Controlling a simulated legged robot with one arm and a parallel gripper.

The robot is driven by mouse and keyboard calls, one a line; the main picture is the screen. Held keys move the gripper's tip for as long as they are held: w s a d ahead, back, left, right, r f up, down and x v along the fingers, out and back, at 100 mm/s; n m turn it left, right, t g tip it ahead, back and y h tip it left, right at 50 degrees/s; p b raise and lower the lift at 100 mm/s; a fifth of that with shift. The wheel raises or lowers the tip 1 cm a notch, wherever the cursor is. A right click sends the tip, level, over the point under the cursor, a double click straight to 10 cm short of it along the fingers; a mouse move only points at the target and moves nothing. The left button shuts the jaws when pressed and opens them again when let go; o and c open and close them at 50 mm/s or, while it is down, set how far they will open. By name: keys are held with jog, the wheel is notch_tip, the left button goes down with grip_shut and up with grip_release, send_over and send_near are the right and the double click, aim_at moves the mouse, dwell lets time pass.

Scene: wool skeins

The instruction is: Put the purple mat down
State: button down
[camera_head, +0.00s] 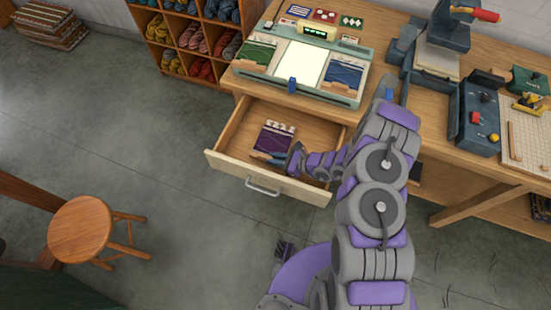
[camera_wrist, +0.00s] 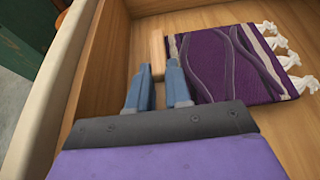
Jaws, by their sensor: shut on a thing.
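The purple mat (camera_head: 275,138) is a dark purple woven piece with wavy lines, a pale stripe and white tassels. It is inside the open drawer (camera_head: 225,165), flat on or just above its floor; I cannot tell which. It also shows in the wrist view (camera_wrist: 225,62), with a small wooden tab (camera_wrist: 157,50) at its left edge. My gripper (camera_head: 262,156) reaches into the drawer from the right. In the wrist view its two blue-grey fingers (camera_wrist: 158,80) are on either side of the tab, shut on it.
The drawer's front wall (camera_wrist: 62,85) stands close on the left of the wrist view. Above the drawer, the workbench holds a pale green station (camera_head: 300,62) with a green and a blue mat. A round stool (camera_head: 82,228) stands on the floor at left. Yarn shelves (camera_head: 190,45) stand behind.

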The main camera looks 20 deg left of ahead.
jog(key=shift+d+f+b, duration=0.25)
jog(key=shift+f+b, duration=0.15)
jog(key=shift+f, duration=0.05)
jog(key=shift+s+f, duration=0.1)
jog(key=c, duration=1.1)
grip_release()
jog(key=shift+s+f, duration=0.15)
jog(key=shift+s, duration=0.1)
jog(key=shift+o, duration=0.2)
jog(key=shift+r+p, duration=0.4)
jog(key=shift+r, duration=0.05)
jog(key=v, duration=0.2)
jog(key=p+v, duration=0.1)
jog(key=v, duration=0.2)
jog(key=p+v, duration=0.1)
jog(key=v, duration=0.2)
jog(key=shift+w+a+r, duration=0.1)
jog(key=shift+w+r, duration=0.1)
jog(key=shift+w, duration=0.15)
jog(key=shift+a, duration=0.15)
jog(key=shift+a, duration=0.1)
